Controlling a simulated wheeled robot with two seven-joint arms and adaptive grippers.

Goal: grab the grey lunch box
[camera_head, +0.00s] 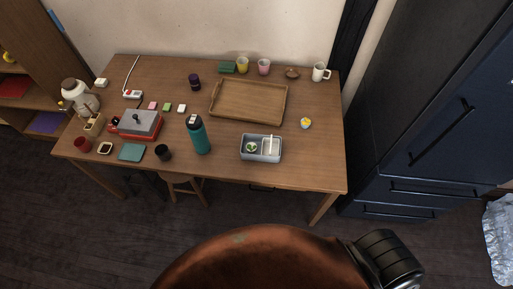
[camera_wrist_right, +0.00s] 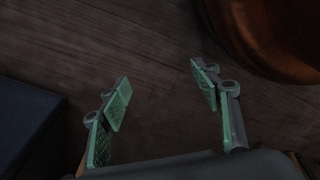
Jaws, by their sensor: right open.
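The grey lunch box (camera_head: 248,158) sits open on the wooden table near its front edge, right of the middle. It has compartments, with something green in the left part and a pale upright piece inside. My right gripper (camera_wrist_right: 160,100) shows in the right wrist view, open and empty over the dark wood floor, with its two padded fingers well apart. It is away from the lunch box, which is not in that view. Neither gripper shows in the head view.
The table (camera_head: 300,168) also holds a teal bottle (camera_head: 201,140) left of the lunch box, a wooden tray (camera_head: 248,119) behind it, and a small yellow and white item (camera_head: 306,123) to the right. A dark blue cabinet (camera_head: 425,120) stands right of the table.

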